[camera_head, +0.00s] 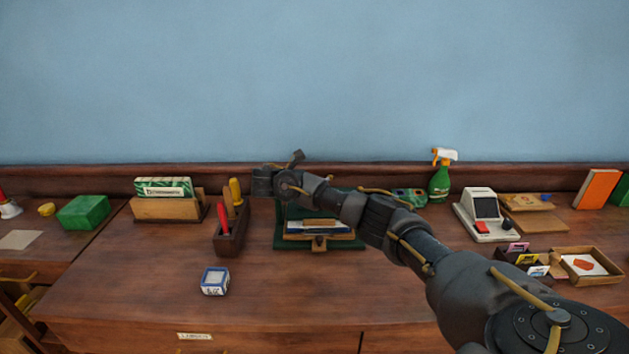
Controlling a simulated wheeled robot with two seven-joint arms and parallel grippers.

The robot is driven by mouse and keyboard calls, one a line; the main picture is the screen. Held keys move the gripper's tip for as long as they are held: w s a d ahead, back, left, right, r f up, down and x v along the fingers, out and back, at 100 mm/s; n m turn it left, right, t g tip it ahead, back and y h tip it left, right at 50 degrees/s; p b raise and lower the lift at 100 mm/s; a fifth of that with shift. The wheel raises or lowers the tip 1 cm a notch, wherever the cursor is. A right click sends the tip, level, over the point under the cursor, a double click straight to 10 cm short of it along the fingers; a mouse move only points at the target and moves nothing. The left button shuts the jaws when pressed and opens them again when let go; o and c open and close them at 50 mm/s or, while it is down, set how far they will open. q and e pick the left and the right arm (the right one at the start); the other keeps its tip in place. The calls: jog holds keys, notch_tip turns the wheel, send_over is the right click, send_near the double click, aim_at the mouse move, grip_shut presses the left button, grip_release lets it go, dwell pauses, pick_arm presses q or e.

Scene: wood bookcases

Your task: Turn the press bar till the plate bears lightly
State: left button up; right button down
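A dark green press (345,243) stands near the back middle of the desk, with a pale flat book or paper stack (318,227) between its parts. My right arm reaches in from the lower right and crosses in front of the press's upper part, hiding most of it. The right gripper (264,181) is at the arm's far end, at the press's upper left; its fingers cannot be made out. A short dark bar-like piece (297,157) shows just above it; I cannot tell whether it is the press bar or whether it is gripped. My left gripper is out of view.
A wooden tool box (232,238) with red and yellow handles stands close left of the press. A small blue-and-white box (215,281) lies in front. A green spray bottle (439,180) and card machine (484,215) stand to the right. The front middle is clear.

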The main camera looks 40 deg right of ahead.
jog(key=shift+g, duration=0.3)
jog(key=c, duration=1.3)
grip_release()
jog(key=v, duration=0.2)
jog(key=shift+a, duration=0.45)
jog(key=shift+p+v, duration=4.05)
jog(key=shift+p, duration=1)
